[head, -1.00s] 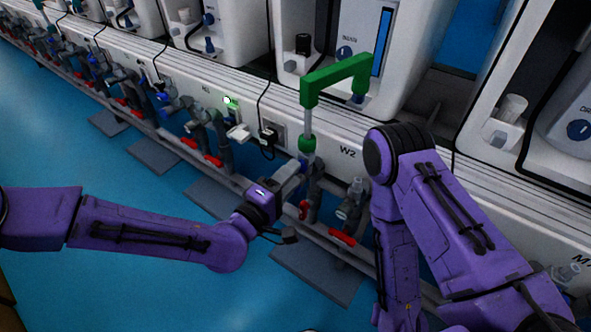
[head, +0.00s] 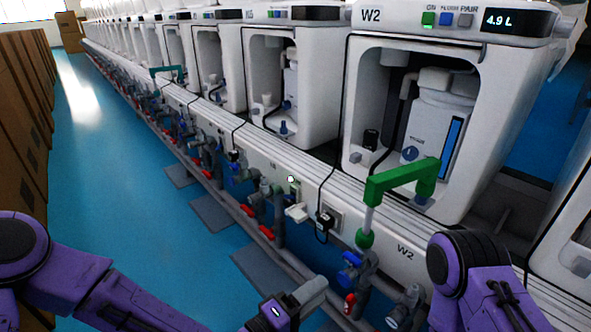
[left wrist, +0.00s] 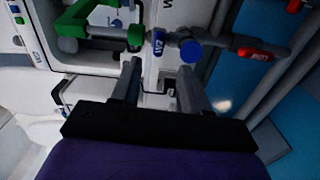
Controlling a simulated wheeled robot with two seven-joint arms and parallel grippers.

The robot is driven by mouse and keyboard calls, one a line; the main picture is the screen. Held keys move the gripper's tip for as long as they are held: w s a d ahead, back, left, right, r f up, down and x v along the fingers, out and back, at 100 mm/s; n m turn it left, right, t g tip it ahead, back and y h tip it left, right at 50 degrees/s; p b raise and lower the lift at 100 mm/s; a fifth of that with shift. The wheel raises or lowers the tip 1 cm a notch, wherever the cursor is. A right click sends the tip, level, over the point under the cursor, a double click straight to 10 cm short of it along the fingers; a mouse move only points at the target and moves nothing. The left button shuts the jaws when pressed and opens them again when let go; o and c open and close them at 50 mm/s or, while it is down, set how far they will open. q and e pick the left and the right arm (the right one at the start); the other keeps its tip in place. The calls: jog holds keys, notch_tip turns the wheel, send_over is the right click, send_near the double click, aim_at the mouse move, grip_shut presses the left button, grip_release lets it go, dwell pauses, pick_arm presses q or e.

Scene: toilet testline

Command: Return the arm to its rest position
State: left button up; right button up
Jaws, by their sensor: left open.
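My left arm (head: 120,295) comes in from the lower left. Its gripper (head: 318,287) is open and empty, in front of the W2 station and lower left of the blue valve handle (head: 352,259). In the left wrist view the two fingers (left wrist: 158,82) are apart with nothing between them; a blue valve knob (left wrist: 190,50) and a red handle (left wrist: 255,54) lie beyond them. My right arm (head: 480,275) shows at the lower right; its gripper is out of view.
A green pipe (head: 400,180) rises from the valves to the W2 unit (head: 445,110). Valves with red handles (head: 267,232) line the row's front. Blue floor (head: 120,190) is clear between the row and the brown boxes (head: 25,110) at left.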

pick_arm(q)
jog(key=s+a+f+g+y, duration=0.25)
jog(key=a+f+y, duration=0.35)
jog(key=f, duration=0.4)
jog(key=s+a+f+g+y, duration=0.1)
jog(key=s+a+f+y, duration=0.2)
jog(key=a+f, duration=0.6)
jog(key=s+a+f+g+y, duration=0.2)
jog(key=s+a+f+y, duration=0.25)
jog(key=s+a, duration=0.35)
jog(key=s+a+f+g+y, duration=0.2)
jog(key=s+a+f+y, duration=0.3)
jog(key=a, duration=0.6)
notch_tip(320, 180, up, 33)
jog(key=s+a+p, duration=0.1)
jog(key=s+p, duration=0.1)
jog(key=p, duration=3.1)
jog(key=shift+s+a+h, duration=0.15)
jog(key=shift+s+h, duration=0.1)
jog(key=shift+h, duration=0.2)
